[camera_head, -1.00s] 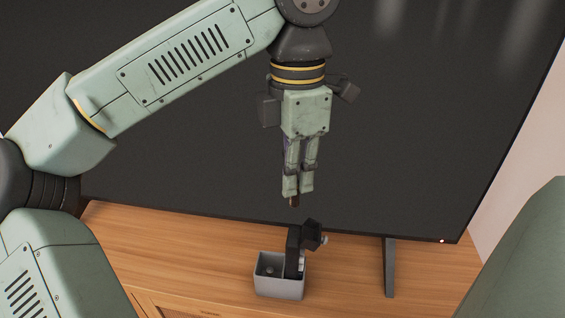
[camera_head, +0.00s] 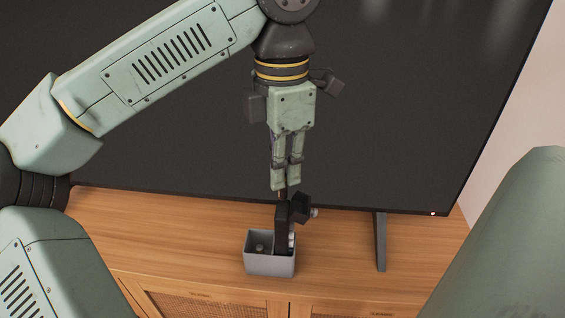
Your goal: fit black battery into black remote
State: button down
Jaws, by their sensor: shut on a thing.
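My gripper (camera_head: 286,187) points straight down with its fingers shut on a small dark thing, likely the black battery (camera_head: 282,194). Only a brownish-dark tip shows below the fingers. The black remote (camera_head: 283,226) stands upright in a grey box (camera_head: 262,265), its lower part hidden by the box wall. A black piece (camera_head: 301,206) juts out to the right at the remote's top. The battery tip is just above the remote's top, in line with its left part. I cannot tell whether they touch.
The grey box stands on a wooden cabinet (camera_head: 180,245). A large dark television screen (camera_head: 400,110) rises close behind, and its leg (camera_head: 381,243) stands to the right. A small round grey thing (camera_head: 259,247) lies in the box's left compartment. The cabinet top left of the box is clear.

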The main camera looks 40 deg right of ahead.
aim_at(282, 197)
jog(key=shift+f+b, duration=0.6)
jog(key=shift+f, duration=0.35)
jog(key=shift+f+b, duration=1.25)
jog(key=shift+f, duration=0.6)
dwell(0.4)
jog(key=c, duration=1.6)
grip_release()
jog(key=shift+r+p, duration=2.4)
jog(key=shift+r, duration=0.65)
jog(key=shift+s, duration=0.1)
